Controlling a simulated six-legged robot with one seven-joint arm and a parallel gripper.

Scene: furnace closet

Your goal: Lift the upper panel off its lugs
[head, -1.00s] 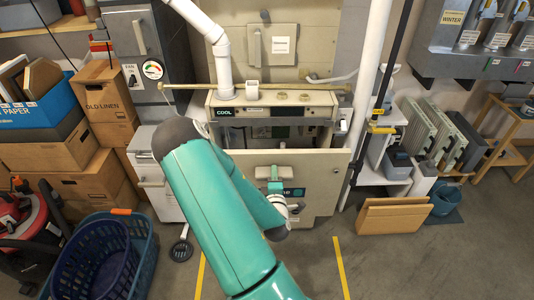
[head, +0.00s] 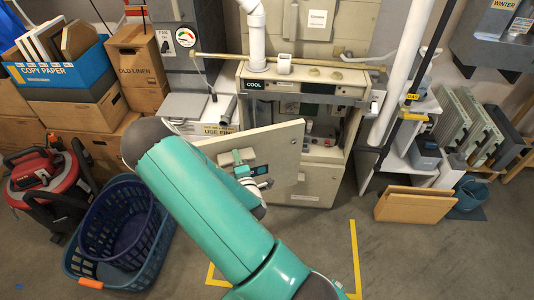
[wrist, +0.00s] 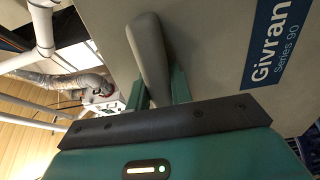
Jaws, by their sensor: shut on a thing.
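The upper panel (head: 286,150), a flat beige sheet, is in front of the furnace (head: 312,180) in the head view, turned at an angle and away from the cabinet opening. Its left part is hidden behind my arm. In the wrist view the panel (wrist: 215,45) fills the upper right, with a blue "Givran Series 90" label (wrist: 278,40). My gripper (head: 245,166) is shut on the panel's grey handle (wrist: 148,50), whose bar lies between the fingers in the wrist view. The lugs cannot be made out.
The furnace opening (head: 322,122) shows inner parts. Laundry baskets (head: 120,225) and a red vacuum (head: 40,180) stand at left. Leaning wooden boards (head: 412,205) stand at right. A white pipe (head: 405,75) runs down beside the furnace. Floor between yellow lines is clear.

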